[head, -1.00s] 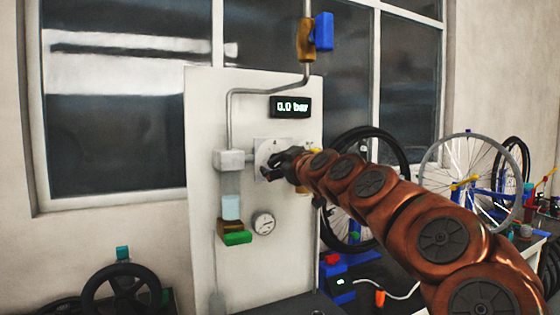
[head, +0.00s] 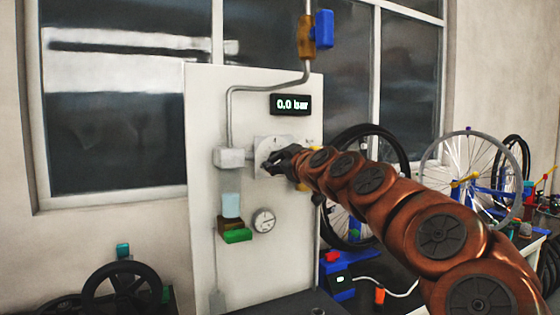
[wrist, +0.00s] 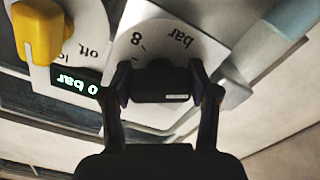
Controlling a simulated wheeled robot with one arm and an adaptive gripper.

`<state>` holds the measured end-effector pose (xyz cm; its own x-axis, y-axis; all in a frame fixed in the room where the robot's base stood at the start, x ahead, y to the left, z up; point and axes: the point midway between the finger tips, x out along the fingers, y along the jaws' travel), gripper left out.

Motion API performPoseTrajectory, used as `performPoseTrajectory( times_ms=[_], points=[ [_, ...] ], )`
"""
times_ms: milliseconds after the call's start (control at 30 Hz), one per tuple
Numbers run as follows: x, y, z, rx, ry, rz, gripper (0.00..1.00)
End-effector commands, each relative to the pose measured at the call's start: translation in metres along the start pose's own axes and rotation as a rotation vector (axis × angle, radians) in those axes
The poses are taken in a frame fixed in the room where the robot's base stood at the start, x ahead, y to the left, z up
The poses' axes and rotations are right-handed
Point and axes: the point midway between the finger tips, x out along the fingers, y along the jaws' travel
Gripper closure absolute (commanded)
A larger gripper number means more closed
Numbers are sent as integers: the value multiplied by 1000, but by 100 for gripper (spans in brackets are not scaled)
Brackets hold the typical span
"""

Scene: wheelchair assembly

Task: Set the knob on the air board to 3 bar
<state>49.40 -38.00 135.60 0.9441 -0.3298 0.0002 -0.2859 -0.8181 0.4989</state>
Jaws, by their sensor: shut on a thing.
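The white air board (head: 205,270) stands against the window wall. Its display (head: 290,104) reads 0.0 bar; in the wrist view the display (wrist: 78,80) is upside down and partly cut off. My gripper (head: 268,165) is at the pale dial plate (head: 270,143) and hides most of the knob in the head view. In the wrist view my gripper (wrist: 164,84) has a finger on each side of the dark knob (wrist: 162,86) and is shut on it. The dial plate (wrist: 165,40) shows "8" and "bar"; its other marks are hidden.
A yellow knob (wrist: 40,30) with an "off" label sits close beside the dial. A grey pipe, a blue-handled valve (head: 322,31), a filter bowl (head: 231,207) and a round gauge (head: 264,220) are on or near the board. Bicycle wheels stand to the right.

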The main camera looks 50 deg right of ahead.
Motion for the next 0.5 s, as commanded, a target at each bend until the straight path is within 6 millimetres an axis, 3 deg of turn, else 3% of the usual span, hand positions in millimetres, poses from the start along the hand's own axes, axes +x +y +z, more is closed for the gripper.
performPoseTrajectory(
  times_ms=[267, 500],
  points=[
    [0, -2, 2, 65, -1, -1, 75],
    [0, -3, 2, 232, -1, -1, 75]
  ],
)
